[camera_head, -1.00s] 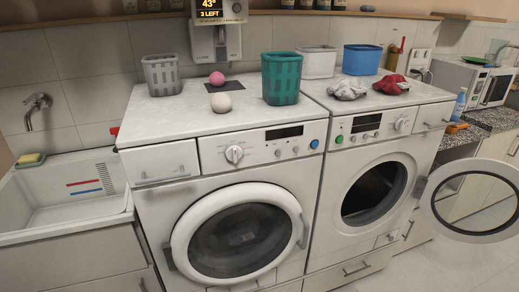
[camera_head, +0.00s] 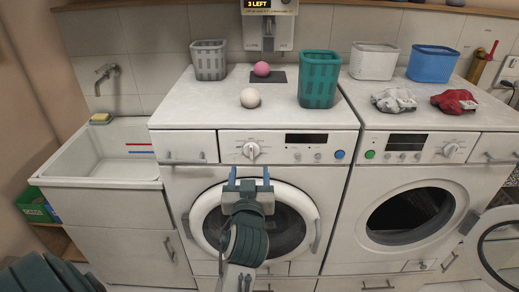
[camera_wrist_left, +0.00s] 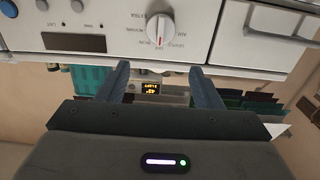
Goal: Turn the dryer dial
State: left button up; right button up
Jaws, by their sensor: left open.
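Two white machines stand side by side. The left machine (camera_head: 180,205) has a shut round door and a white dial (camera_head: 251,151) on its front panel. The right machine (camera_head: 345,215) has its door open and a similar dial (camera_head: 451,149). Which one is the dryer is not clear. My left gripper (camera_head: 249,178) is open and empty, in front of the left machine, just below its dial, fingers pointing up. In the left wrist view, upside down, that dial (camera_wrist_left: 160,29) with a red mark lies beyond and between the open fingers (camera_wrist_left: 160,82), apart from them. My right gripper is not visible.
On top are a grey basket (camera_head: 209,60), a teal basket (camera_head: 318,80), a pink ball (camera_head: 261,69), a white ball (camera_head: 250,98) and crumpled cloths (camera_head: 454,102). A sink (camera_head: 97,165) is at left. The open door (camera_head: 497,255) sticks out at right.

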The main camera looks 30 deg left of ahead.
aim_at(251, 149)
pick_arm(q)
jog(key=p+x, duration=0.3)
jog(key=x, duration=0.6)
jog(key=shift+w, duration=0.1)
jog(key=shift+w+a, duration=0.2)
jog(key=shift+w, duration=0.25)
jog(key=shift+f, duration=0.1)
jog(key=c, duration=1)
